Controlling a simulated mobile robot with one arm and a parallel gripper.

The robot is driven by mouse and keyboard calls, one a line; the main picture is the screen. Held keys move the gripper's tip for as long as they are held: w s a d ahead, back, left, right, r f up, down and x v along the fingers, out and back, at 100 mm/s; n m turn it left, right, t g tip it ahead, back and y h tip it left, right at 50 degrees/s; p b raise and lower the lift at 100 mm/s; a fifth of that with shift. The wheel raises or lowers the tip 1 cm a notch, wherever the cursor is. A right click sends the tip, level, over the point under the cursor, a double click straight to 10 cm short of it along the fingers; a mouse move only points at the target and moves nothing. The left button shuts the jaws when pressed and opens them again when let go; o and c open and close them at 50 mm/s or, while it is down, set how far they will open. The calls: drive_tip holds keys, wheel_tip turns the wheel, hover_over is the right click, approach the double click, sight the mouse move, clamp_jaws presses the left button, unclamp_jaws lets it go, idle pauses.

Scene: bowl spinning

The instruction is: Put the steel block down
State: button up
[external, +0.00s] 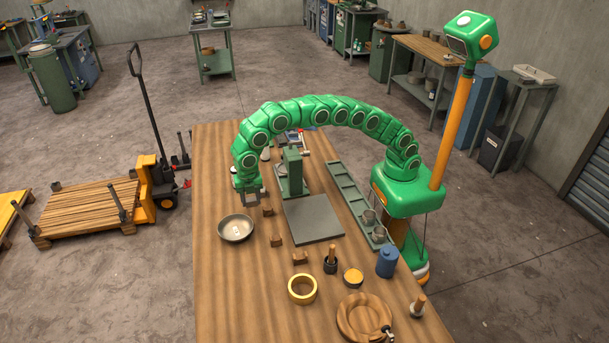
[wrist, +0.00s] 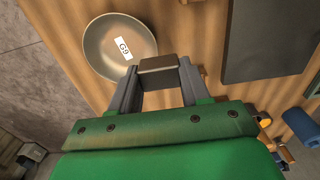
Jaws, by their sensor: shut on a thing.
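The steel block (wrist: 158,64) is a small dark grey-brown block between the two fingertips of my gripper (wrist: 157,72) in the wrist view. My gripper is shut on it. In the external view my gripper (external: 248,193) points down over the left side of the wooden table (external: 222,285), just behind a shallow grey bowl (external: 236,228). The bowl also shows in the wrist view (wrist: 105,62), with a white "G9" label inside; the block is beside its rim in the picture. I cannot tell whether the block touches the table.
A dark flat plate (external: 313,219) lies right of the bowl, with small wooden blocks (external: 276,240) between. A green stand (external: 292,172) is close right of my gripper. A long green tray (external: 352,190) runs along the right. A brass ring (external: 302,289) and wooden ring (external: 364,318) lie in front.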

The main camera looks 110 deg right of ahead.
drive_tip(key=shift+w+a+f, duration=0.25)
drive_tip(key=shift+w+f, duration=0.75)
drive_tip(key=shift+f, duration=0.25)
drive_tip(key=shift+w+a+f, duration=0.2)
drive_tip(key=shift+w+f, duration=0.8)
drive_tip(key=shift+f, duration=0.25)
drive_tip(key=shift+w+f, duration=0.25)
drive_tip(key=shift+f, duration=1.65)
drive_tip(key=shift+f, duration=0.6)
drive_tip(key=o, duration=1.3)
drive_tip(key=shift+c, duration=0.2)
drive_tip(key=shift+r, duration=0.15)
wheel_tip(320, 180, up, 8)
drive_tip(key=shift+r, duration=0.25)
